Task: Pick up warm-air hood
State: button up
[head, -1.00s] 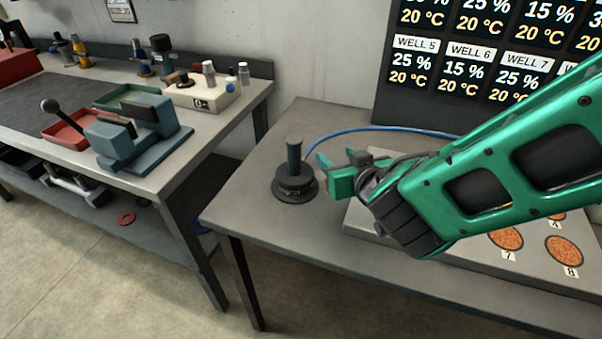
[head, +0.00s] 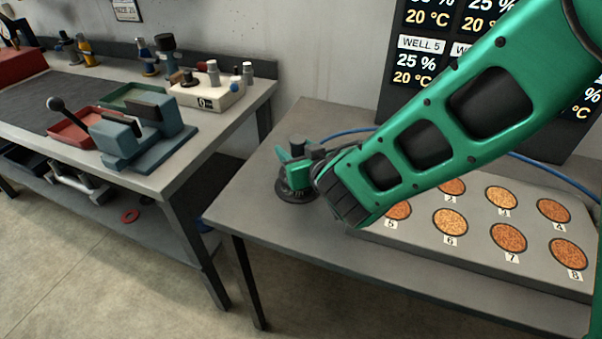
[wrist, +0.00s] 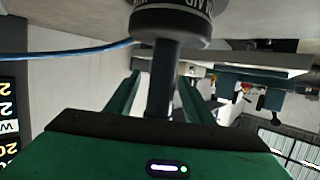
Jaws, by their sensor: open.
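The warm-air hood is a dark round base with an upright dark handle (head: 296,194), near the left end of the grey table. A blue hose runs from behind it. In the wrist view the hood (wrist: 170,25) shows upside down, with its handle between the two green fingers. My gripper (head: 291,155) is at the hood's handle, open, with one finger on each side. In the wrist view my gripper (wrist: 160,85) has a gap on both sides of the handle. Part of the hood is hidden behind my gripper in the head view.
A grey slab with numbered round wells (head: 475,195) of orange grains lies right of the hood, beneath my arm. A dark board (head: 420,60) with well readings stands behind. The blue hose (head: 345,131) crosses the table's back. A workbench (head: 175,180) with a vise (head: 130,135) stands left.

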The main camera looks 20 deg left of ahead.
jog(key=shift+x, duration=1.2)
grip_shut()
jog(key=shift+r, duration=0.1)
